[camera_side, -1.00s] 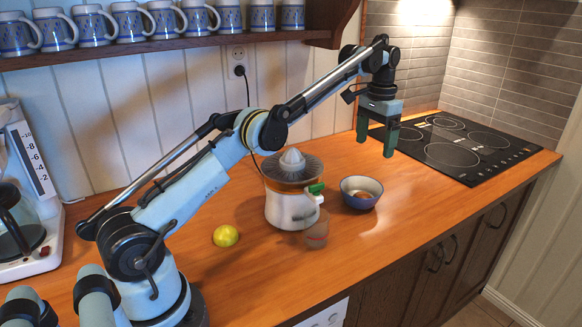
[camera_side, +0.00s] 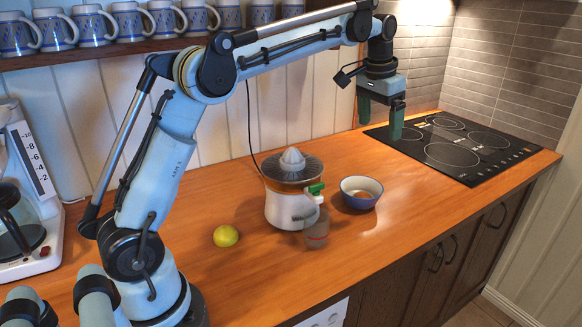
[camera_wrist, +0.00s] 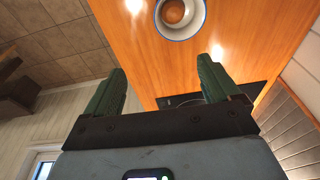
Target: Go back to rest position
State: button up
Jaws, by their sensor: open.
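My gripper (camera_side: 381,115) is open and empty, with its two green fingers pointing down in the side view. It hangs above the counter, close to the near left edge of the stove top. In the wrist view my gripper (camera_wrist: 165,85) shows both fingers spread wide with nothing between them. My arm is raised and bent at the elbow, reaching across from the left. A blue-and-white bowl (camera_side: 350,188) stands on the counter below and left of the gripper, with something brown in it. The bowl also shows at the top of the wrist view (camera_wrist: 202,28).
A citrus juicer (camera_side: 285,205) stands mid-counter with a clear glass (camera_side: 316,238) at its spout. A yellow-green citrus fruit (camera_side: 226,236) lies to its left. A coffee maker (camera_side: 30,205) is far left. Mugs (camera_side: 94,27) line the shelf (camera_side: 115,49) behind my arm. The stove top (camera_side: 470,160) is clear.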

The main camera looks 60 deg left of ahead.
jog(key=s+d+t, duration=0.1)
jog(key=s+d, duration=0.1)
jog(key=s, duration=0.4)
jog(key=s+d+t, duration=0.2)
jog(key=s+d, duration=0.1)
jog(key=s, duration=0.3)
jog(key=s+d+f+t, duration=0.1)
jog(key=s+f+t, duration=0.1)
jog(key=s+f, duration=0.7)
jog(key=shift+s+d+f, duration=0.4)
jog(key=shift+s, duration=0.7)
